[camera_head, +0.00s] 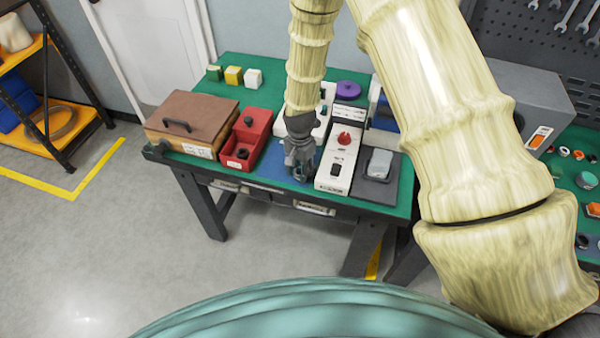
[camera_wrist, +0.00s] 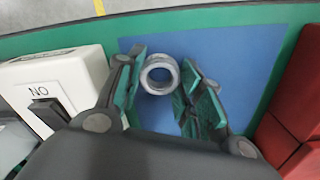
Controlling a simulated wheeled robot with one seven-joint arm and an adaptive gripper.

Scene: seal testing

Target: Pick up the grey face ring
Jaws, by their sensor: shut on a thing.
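The grey face ring (camera_wrist: 160,91) shows in the wrist view as a small shiny ring with its hole facing the camera. It is between the two green-padded fingers of my gripper (camera_wrist: 163,60), over or on the blue mat (camera_wrist: 235,60). My gripper is shut on the ring; whether the ring still touches the mat is hard to tell. In the head view my gripper (camera_head: 299,163) points down at the front of the green table (camera_head: 213,167), over the blue mat (camera_head: 263,168). The ring is hidden there by the fingers.
A white device with a red knob (camera_head: 345,141) stands close to the right of my gripper. A red bin (camera_head: 240,158) stands to the left, beside a brown-lidded box (camera_head: 195,113). A grey pad with a light grey object (camera_head: 379,163) lies further right.

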